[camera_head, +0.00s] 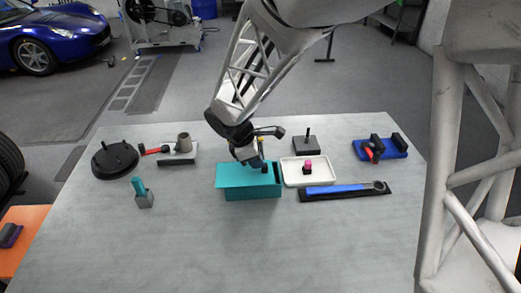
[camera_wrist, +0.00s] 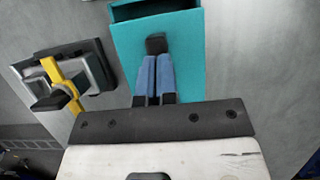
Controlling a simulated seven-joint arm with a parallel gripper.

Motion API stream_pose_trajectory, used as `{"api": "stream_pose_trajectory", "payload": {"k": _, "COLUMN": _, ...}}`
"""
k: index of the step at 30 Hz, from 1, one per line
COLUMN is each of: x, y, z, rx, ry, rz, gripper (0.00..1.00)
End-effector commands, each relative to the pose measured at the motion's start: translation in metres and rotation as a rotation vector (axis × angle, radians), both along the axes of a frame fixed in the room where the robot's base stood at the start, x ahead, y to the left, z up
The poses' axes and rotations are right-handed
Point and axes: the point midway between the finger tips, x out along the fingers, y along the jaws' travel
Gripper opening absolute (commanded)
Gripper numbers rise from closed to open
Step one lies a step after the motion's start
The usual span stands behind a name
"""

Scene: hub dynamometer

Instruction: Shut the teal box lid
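The teal box (camera_head: 252,193) stands near the middle of the table. Its flat teal lid (camera_head: 235,176) covers most of the top and overhangs to the left. A dark open gap shows at the right end, which is the top end in the wrist view. A black knob (camera_wrist: 156,44) stands on the lid (camera_wrist: 188,60). My gripper (camera_wrist: 156,58) is over the lid, its blue-padded fingers together with nothing seen between them. The fingertips are right beside the knob, on its left side in the head view. I cannot tell whether they touch it.
A white tray (camera_head: 290,179) with a pink-topped piece stands close to the box's right. A blue wrench (camera_head: 340,189) lies on a black mat at right. A yellow-and-grey fixture (camera_wrist: 68,80) is behind the box. A grey block with a teal piece (camera_head: 143,198) stands left. The front table is clear.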

Motion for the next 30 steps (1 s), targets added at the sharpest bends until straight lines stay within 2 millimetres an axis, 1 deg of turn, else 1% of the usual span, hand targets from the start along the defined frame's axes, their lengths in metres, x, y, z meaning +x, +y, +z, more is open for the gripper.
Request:
{"api": "stream_pose_trajectory", "payload": {"k": 1, "x": -0.001, "y": 0.006, "z": -0.003, "rx": -0.002, "ry": 0.005, "rz": 0.002, "gripper": 0.00}}
{"api": "stream_pose_trajectory", "payload": {"k": 4, "x": -0.001, "y": 0.018, "z": -0.002, "rx": -0.002, "ry": 0.004, "rz": 0.003, "gripper": 0.00}}
{"api": "stream_pose_trajectory", "payload": {"k": 6, "x": -0.001, "y": 0.022, "z": 0.012, "rx": 0.000, "ry": 0.000, "rz": 0.002, "gripper": 0.00}}
{"api": "stream_pose_trajectory", "payload": {"k": 12, "x": 0.000, "y": 0.035, "z": 0.046, "rx": 0.001, "ry": -0.001, "rz": 0.002, "gripper": 0.00}}
{"api": "stream_pose_trajectory", "payload": {"k": 18, "x": 0.000, "y": 0.046, "z": 0.074, "rx": 0.001, "ry": -0.002, "rz": 0.001, "gripper": 0.00}}
{"api": "stream_pose_trajectory", "payload": {"k": 24, "x": 0.000, "y": 0.052, "z": 0.088, "rx": 0.000, "ry": 0.000, "rz": 0.001, "gripper": 0.00}}
{"api": "stream_pose_trajectory", "payload": {"k": 30, "x": 0.000, "y": 0.054, "z": 0.093, "rx": 0.000, "ry": 0.000, "rz": 0.001, "gripper": 0.00}}
